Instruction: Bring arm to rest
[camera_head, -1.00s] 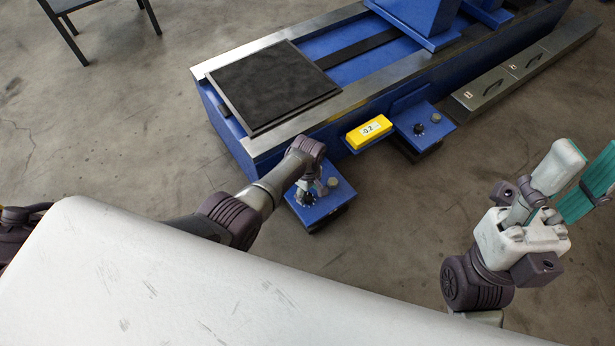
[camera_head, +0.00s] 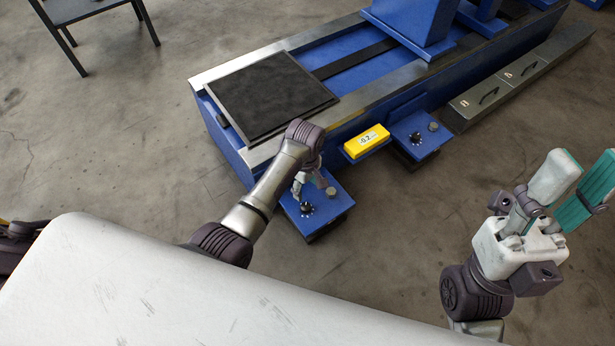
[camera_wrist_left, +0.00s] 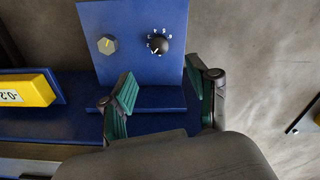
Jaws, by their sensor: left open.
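My left gripper (camera_head: 308,187) is partly hidden behind its own wrist in the head view, close to the near blue control box (camera_head: 325,212). In the left wrist view its green-padded fingers (camera_wrist_left: 160,78) are apart with nothing between them. Beyond them are the box's blue panel (camera_wrist_left: 125,62), a black dial (camera_wrist_left: 158,45) with white marks and a grey knob (camera_wrist_left: 107,44). I cannot tell whether a finger touches the panel. My right gripper (camera_head: 582,178) is at the right, its teal-padded fingers apart and empty, over bare floor.
The blue machine bed (camera_head: 235,150) carries a black plate (camera_head: 270,92). A yellow display (camera_head: 366,142) reading about -0.2 and a second control box (camera_head: 420,133) are on its near side. Grey cases (camera_head: 490,95) lie alongside. The floor between my arms is clear.

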